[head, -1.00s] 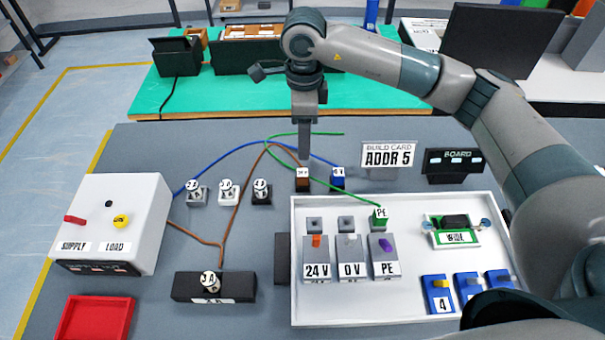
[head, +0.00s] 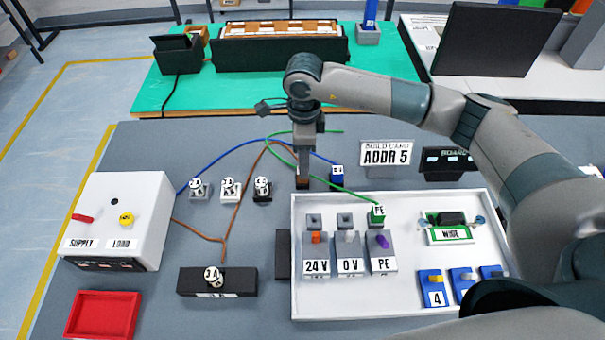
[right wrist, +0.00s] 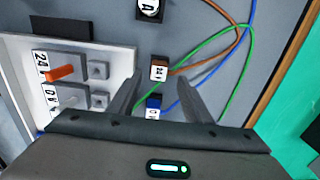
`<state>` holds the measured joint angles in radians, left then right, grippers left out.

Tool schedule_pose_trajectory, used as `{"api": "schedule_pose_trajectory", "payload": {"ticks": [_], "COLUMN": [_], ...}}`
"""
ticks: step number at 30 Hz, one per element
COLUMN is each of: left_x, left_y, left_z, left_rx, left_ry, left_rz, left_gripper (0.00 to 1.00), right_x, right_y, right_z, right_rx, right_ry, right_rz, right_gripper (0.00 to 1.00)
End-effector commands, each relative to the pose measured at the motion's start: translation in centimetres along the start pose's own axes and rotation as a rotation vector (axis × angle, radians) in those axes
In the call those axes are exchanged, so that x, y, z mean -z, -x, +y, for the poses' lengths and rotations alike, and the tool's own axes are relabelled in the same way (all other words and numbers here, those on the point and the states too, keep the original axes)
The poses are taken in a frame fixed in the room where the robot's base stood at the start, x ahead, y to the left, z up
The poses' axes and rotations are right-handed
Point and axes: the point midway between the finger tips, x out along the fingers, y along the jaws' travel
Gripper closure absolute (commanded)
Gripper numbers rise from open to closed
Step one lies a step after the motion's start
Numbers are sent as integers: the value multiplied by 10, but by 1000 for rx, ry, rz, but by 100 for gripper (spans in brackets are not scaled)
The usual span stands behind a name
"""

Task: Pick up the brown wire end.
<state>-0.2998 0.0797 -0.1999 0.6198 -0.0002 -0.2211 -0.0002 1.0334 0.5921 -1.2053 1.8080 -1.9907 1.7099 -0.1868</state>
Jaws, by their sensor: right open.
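The brown wire end (head: 302,184) is a small brown block with a white label, on the grey table behind the white tray. In the right wrist view the brown wire end (right wrist: 159,70) shows between and slightly beyond the fingertips. My right gripper (head: 304,174) points down right over it, and its fingers hide the block's upper part in the head view. In the right wrist view my right gripper (right wrist: 159,82) is open, with a finger on each side and nothing clamped. My left gripper is not in view.
The blue wire end (head: 337,174) stands close to the right of the brown one. The green wire (head: 320,178) passes near the fingers to the green PE end (head: 377,214). The white tray (head: 340,308) with terminals is in front. Small labelled posts (head: 230,189) stand to the left.

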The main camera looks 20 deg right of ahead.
Motion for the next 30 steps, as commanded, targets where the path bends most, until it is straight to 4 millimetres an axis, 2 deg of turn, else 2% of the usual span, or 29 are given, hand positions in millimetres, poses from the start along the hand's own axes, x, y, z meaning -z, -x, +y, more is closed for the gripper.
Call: {"api": "schedule_pose_trajectory", "payload": {"ticks": [5,10,16,30], "left_x": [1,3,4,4], "left_y": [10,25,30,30], "left_z": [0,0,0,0], "left_rx": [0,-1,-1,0], "left_ry": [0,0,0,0], "left_rz": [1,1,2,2], "left_gripper": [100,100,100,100], "right_x": [1,3,3,3], "right_y": [-8,-26,-48,-52], "right_z": [1,3,3,2], "right_rx": [-2,-4,-2,0], "right_ry": [-1,-2,-1,0], "right_rz": [1,2,1,0], "right_gripper": [55,55,55,55]}}
